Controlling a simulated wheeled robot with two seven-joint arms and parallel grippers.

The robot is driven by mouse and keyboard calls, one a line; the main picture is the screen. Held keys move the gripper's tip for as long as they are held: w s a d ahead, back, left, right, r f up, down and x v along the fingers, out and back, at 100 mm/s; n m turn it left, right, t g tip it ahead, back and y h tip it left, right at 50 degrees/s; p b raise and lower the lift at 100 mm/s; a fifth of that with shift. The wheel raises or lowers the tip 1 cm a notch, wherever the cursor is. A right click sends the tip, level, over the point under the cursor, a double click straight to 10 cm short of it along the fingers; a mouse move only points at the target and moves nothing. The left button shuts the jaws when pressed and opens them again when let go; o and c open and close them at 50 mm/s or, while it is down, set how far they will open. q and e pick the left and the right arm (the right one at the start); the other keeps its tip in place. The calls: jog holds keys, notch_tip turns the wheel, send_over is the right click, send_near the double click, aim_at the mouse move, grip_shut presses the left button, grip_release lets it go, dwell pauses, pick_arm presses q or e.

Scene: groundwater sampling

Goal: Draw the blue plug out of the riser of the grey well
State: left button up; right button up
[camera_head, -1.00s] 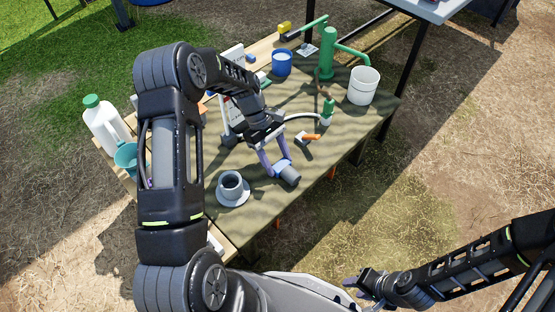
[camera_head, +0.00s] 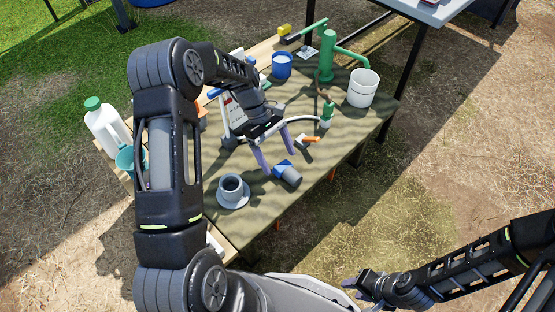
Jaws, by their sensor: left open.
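The grey well (camera_head: 233,194) stands upright on its round base near the front left of the table, and its riser shows a dark open top. The blue plug (camera_head: 283,166), with a grey cylindrical part (camera_head: 291,177), lies on its side on the table to the right of the well, apart from it. My left gripper (camera_head: 278,161) is open, its two purple fingers pointing down just behind the plug.
An orange-handled tool (camera_head: 308,139) lies behind the plug. A green bottle (camera_head: 327,113), white bucket (camera_head: 362,90), blue cup (camera_head: 282,64) and green pump (camera_head: 327,55) stand further back. A white jug (camera_head: 105,124) and teal cup (camera_head: 128,161) are left. The table's front right is clear.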

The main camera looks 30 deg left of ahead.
pick_arm(q)
notch_tip(320, 180, up, 6)
jog(key=p, duration=0.1)
jog(key=shift+r, duration=0.25)
dwell(0.8)
